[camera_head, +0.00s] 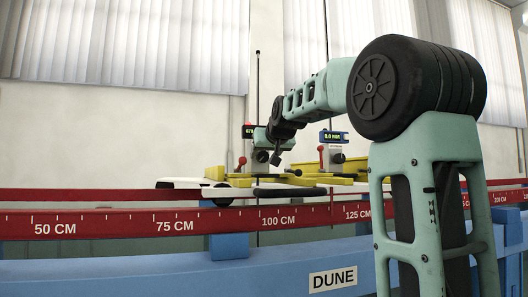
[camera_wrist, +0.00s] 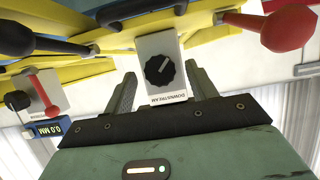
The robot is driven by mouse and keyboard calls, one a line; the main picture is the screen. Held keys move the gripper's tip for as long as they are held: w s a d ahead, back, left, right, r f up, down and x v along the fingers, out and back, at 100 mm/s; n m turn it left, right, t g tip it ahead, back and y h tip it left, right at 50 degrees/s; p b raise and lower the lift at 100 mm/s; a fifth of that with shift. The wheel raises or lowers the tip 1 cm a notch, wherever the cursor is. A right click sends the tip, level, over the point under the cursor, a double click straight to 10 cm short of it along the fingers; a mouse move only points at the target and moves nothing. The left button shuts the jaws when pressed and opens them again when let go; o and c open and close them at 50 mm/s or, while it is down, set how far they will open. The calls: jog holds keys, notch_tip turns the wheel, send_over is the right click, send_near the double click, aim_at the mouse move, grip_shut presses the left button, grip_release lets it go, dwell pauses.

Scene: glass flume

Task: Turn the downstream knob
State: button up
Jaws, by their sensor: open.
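The downstream knob (camera_wrist: 160,71) is a black round knob with a pale pointer line, on a light grey plate marked DOWNSTREAM (camera_wrist: 168,96). In the wrist view the plate lies between the two green fingers of my gripper (camera_wrist: 161,80), which are apart. The knob is just beyond the fingertips, and I see no finger touching it. The pointer line slants toward the upper right. In the head view my gripper (camera_head: 272,148) is over the yellow carriage, small and partly hidden by my wrist; I cannot make out the knob there.
A yellow carriage (camera_head: 217,174) sits above the red scale rail (camera_head: 130,222). Red-ball levers (camera_wrist: 290,28) (camera_wrist: 38,82) and a black ball (camera_wrist: 14,38) stick out near my gripper. A 0.0 MM display (camera_wrist: 48,130) is at left. A black bar handle (camera_wrist: 140,10) lies above the knob plate.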

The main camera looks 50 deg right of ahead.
jog(key=shift+x, duration=0.9)
jog(key=shift+c, duration=0.4)
jog(key=c, duration=0.9)
jog(key=shift+f, duration=0.1)
jog(key=shift+b, duration=0.35)
jog(key=o, duration=1)
